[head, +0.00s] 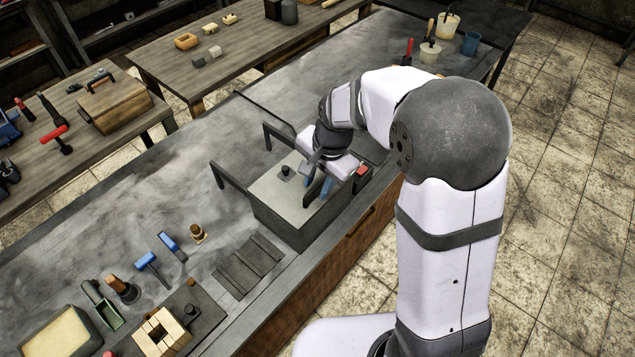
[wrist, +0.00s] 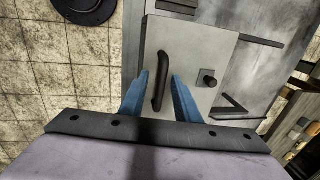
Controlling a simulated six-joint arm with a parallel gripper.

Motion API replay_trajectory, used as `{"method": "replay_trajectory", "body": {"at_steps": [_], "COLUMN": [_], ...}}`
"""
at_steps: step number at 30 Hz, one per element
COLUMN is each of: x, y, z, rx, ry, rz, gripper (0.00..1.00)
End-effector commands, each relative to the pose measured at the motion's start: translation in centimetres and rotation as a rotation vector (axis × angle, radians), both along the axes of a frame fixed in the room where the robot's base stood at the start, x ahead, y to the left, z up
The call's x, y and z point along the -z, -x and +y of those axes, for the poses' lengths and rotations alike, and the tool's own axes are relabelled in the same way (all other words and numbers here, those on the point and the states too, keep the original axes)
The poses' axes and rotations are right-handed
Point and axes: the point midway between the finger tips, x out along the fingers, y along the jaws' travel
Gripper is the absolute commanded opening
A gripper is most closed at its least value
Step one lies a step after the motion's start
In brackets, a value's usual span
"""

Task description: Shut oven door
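The oven (head: 290,215) is a grey box on the workbench with a pale, flat panel (wrist: 218,50) on top. The panel carries a dark bar handle (wrist: 160,80) and a small dark knob (wrist: 207,78); the knob also shows in the head view (head: 285,172). I cannot tell for certain how far the door is open. My gripper (head: 318,188) is over the panel's right part in the head view. In the wrist view its blue fingers (wrist: 160,88) are apart, one on each side of the handle. Contact cannot be made out.
Dark angled brackets (head: 230,177) stand beside and behind the oven. On the bench's near left are a blue hammer (head: 150,262), dark slabs (head: 248,265) and a wooden block frame (head: 160,332). Cups (head: 430,52) stand at the far right. Bare bench lies left of the oven.

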Motion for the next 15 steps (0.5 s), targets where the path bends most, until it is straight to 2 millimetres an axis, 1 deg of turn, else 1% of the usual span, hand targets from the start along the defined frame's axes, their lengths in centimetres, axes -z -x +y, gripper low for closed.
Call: {"method": "replay_trajectory", "body": {"at_steps": [5, 15], "x": [-1.2, -5.6], "y": [0.0, 0.7], "z": [-0.2, -0.8], "rx": [0.001, 0.002], "ry": [-0.001, -0.001], "rz": [-0.005, -0.005], "gripper": [0.29, 0.29]}}
